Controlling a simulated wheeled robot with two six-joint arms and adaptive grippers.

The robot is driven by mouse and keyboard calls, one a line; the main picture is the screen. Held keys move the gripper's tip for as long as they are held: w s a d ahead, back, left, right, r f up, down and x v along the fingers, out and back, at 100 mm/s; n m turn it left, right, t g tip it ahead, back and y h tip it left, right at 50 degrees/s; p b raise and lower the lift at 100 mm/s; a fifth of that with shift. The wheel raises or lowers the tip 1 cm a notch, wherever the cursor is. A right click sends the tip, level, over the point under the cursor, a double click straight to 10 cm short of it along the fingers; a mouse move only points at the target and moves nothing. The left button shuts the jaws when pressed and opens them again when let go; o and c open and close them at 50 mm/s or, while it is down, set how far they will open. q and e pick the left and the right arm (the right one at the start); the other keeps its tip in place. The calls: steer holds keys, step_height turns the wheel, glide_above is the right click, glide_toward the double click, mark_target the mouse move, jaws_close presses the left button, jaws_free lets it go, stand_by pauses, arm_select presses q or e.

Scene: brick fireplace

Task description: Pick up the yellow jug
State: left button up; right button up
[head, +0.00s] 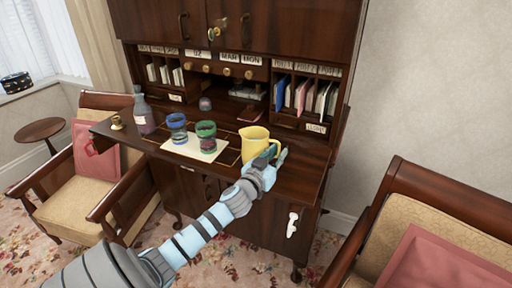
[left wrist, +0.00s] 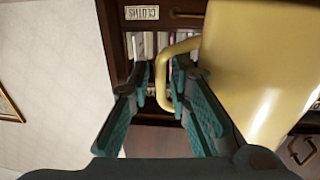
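The yellow jug (head: 255,143) stands upright on the fold-down desk surface (head: 300,178), near its right part. Its handle faces right. My left gripper (head: 273,154) is at the handle side of the jug. In the left wrist view the jug (left wrist: 262,60) fills the right side, and its handle (left wrist: 162,78) lies between the two fingertips of my left gripper (left wrist: 161,88). The fingers are apart, with a gap visible beside the handle. My right gripper is not in view.
A white sheet (head: 192,149) left of the jug bears a blue patterned cup (head: 177,128) and a green one (head: 206,137). A bottle (head: 143,113) stands farther left. Shelves with books rise behind. Armchairs (head: 75,190) (head: 440,215) flank the desk.

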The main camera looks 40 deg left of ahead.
arm_select(q)
steer(key=shift+s, duration=0.15)
jaws_close()
steer(key=shift+r, duration=0.1)
